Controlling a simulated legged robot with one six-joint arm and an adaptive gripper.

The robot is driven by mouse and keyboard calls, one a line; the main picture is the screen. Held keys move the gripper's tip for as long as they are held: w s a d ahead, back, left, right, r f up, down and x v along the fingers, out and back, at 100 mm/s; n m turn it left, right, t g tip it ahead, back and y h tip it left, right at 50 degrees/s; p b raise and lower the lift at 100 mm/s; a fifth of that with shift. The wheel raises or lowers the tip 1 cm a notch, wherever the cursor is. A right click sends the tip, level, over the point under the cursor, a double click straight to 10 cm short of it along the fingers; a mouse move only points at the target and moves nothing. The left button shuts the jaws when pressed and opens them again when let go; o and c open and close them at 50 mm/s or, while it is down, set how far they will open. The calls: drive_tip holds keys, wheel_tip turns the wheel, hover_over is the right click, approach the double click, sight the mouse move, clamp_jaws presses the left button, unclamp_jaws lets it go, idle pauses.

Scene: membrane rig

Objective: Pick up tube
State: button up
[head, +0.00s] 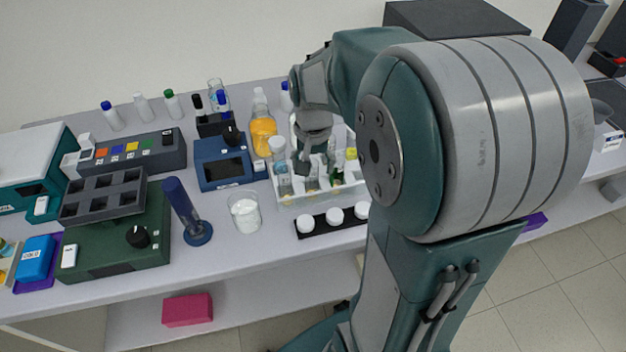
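A white rack (291,200) with several tubes stands on the bench right of centre in the head view. One tube (283,180) with a pale cap stands at the rack's left side. Another tube (312,184) is just below my gripper, and a green-tinted one (338,172) is to its right. My gripper (318,172) points down over the rack among the tubes. Its fingers are small and partly hidden, so I cannot tell whether they are open or holding a tube. My arm hides the rack's right part.
A beaker of white material (244,212) and a black strip with white caps (310,222) stand in front. An orange-filled bottle (263,130) and a blue device (222,165) are left of the rack. A blue upright tool (185,208) stands farther left. Bare bench lies along the front edge.

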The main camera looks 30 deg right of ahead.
drive_tip(key=shift+a+f, duration=0.3)
drive_tip(key=shift+a, duration=0.05)
drive_tip(key=shift+d, duration=0.25)
drive_tip(key=c, duration=0.9)
drive_tip(key=shift+a, duration=0.1)
